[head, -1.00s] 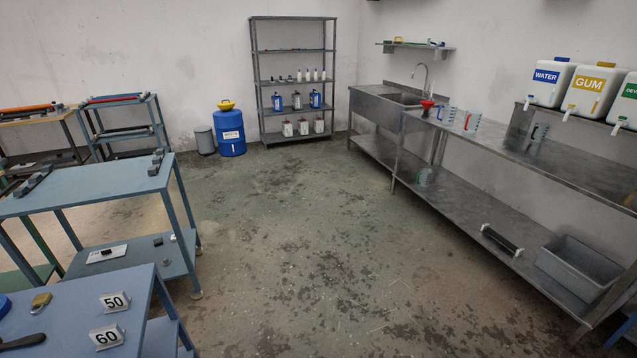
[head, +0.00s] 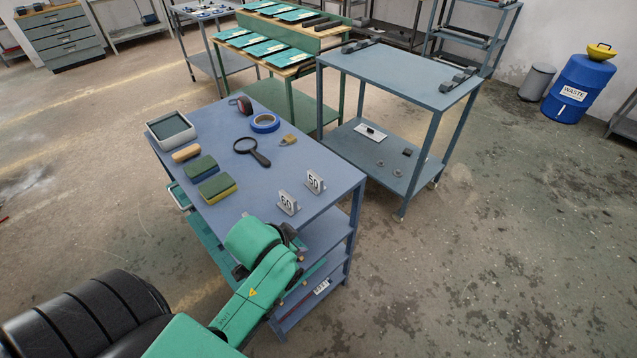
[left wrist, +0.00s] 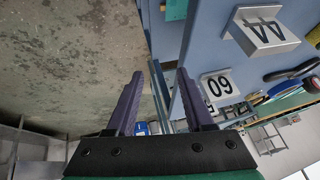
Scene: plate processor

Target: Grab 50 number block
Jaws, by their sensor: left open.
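The 50 number block (head: 315,182) is a small light block with a black number. It stands at the right end of the blue table (head: 235,205). My left gripper (head: 292,238) is near the table's front right corner, partly hidden behind my green arm. In the left wrist view its purple fingers (left wrist: 159,75) are apart with nothing between them.
A magnifying glass (head: 252,151), blue tape roll (head: 264,123), padlock (head: 288,140), sponges (head: 217,187), brush (head: 186,153) and grey tray (head: 171,131) lie on the table. A second blue table (head: 400,75) stands behind right.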

